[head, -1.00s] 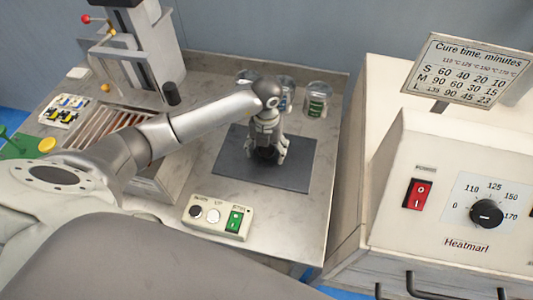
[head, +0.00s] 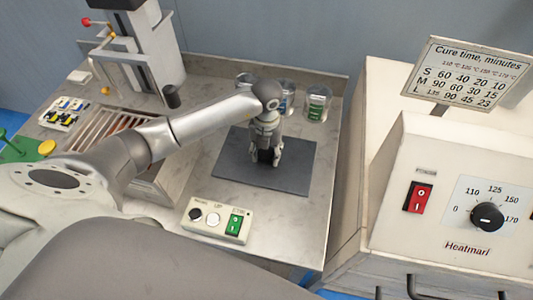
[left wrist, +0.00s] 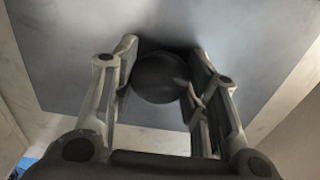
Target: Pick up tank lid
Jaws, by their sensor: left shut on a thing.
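The tank lid (head: 294,172) appears to be the dark grey square plate lying flat on the metal worktop; it also fills much of the left wrist view (left wrist: 75,65). A round black knob (left wrist: 160,77) stands at its middle. My left gripper (head: 265,160) points down over the middle of the lid. In the left wrist view its fingers (left wrist: 163,70) are on both sides of the knob, shut on it. In the head view the fingers mostly hide the knob. My right gripper is not in view.
A control box (head: 217,220) with a green switch sits in front of the lid. Jars (head: 318,104) stand behind it. A slatted tray (head: 105,135) and a machine column (head: 150,55) are left. The heater cabinet (head: 440,200) stands right, beyond a gap.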

